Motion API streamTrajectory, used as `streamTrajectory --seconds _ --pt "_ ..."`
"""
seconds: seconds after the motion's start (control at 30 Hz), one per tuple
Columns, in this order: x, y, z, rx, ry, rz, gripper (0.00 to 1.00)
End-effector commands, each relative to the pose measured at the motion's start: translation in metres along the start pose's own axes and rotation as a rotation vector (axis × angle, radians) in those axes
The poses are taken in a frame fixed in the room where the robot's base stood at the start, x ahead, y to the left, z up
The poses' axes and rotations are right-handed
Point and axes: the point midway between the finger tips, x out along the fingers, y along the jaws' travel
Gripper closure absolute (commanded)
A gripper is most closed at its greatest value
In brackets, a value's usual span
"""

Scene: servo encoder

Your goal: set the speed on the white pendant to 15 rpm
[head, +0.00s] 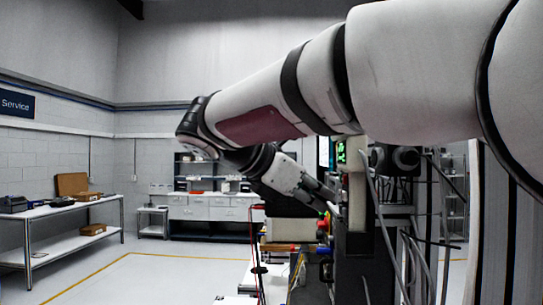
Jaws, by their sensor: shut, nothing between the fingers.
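My gripper (332,206) is at the middle right of the head view, at the end of my arm, which reaches in from the upper right. Its fingers are shut and empty, pointing down and to the right. They are close to a pale upright unit (357,192), seen nearly edge-on. I cannot tell whether they touch it. A small dark screen with green marks (341,151) shows above the fingers. I cannot make out for sure which part is the white pendant, and no speed reading is legible.
Cables (387,240) hang in front of dark equipment at the right. Red, yellow and blue parts crowd the bench below my gripper. A white table (62,209) with boxes stands at the left. A drawer cabinet (215,211) stands behind. The left floor is clear.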

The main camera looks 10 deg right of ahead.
Motion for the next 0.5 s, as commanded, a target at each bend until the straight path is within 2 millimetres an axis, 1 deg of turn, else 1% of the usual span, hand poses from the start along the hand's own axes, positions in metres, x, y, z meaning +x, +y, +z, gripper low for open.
streamTrajectory --seconds 0.27,0.5 --pt "-0.001 0.001 -0.001 -0.001 0.001 0.001 1.0" --pt "-0.016 0.012 -0.012 -0.003 0.002 0.003 1.0"
